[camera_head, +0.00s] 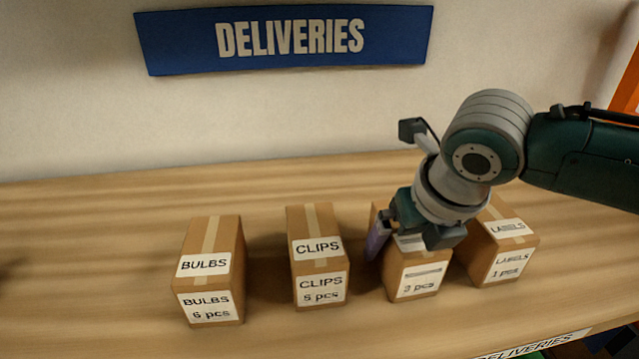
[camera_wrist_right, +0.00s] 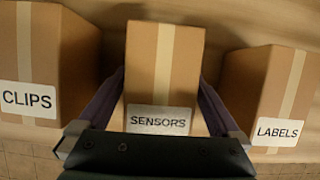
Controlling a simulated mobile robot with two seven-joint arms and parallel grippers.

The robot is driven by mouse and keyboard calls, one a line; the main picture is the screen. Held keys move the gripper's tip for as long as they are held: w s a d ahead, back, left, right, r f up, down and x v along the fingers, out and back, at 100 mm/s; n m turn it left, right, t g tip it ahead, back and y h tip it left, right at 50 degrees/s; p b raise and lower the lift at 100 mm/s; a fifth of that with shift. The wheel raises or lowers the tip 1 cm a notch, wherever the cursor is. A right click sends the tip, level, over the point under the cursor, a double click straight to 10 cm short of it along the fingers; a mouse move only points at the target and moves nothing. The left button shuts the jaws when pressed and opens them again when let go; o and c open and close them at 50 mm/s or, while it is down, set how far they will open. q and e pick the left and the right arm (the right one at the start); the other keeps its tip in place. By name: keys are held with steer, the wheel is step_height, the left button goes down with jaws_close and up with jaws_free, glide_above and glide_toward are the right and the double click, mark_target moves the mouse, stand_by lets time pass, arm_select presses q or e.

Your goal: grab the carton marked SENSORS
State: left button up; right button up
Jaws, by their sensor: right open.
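The SENSORS carton (camera_head: 416,275) is a brown box with a pale tape strip, third from the left in the row on the wooden table. Its upper part is largely hidden behind my right gripper (camera_head: 405,245) in the head view. In the right wrist view the SENSORS carton (camera_wrist_right: 164,65) stands upright between the two purple fingers of my right gripper (camera_wrist_right: 158,100). The fingers are open, one on each side of the carton. Whether they touch it, I cannot tell. My left gripper does not show.
The BULBS carton (camera_head: 208,275) and CLIPS carton (camera_head: 318,260) stand to the left, and the LABELS carton (camera_head: 505,245) stands close on the right. A blue DELIVERIES sign (camera_head: 290,38) hangs on the wall behind. The table (camera_head: 100,215) is clear behind the row.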

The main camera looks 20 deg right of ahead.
steer(key=shift+c, duration=0.4)
steer(key=shift+r, duration=0.1)
steer(key=c, duration=1.4)
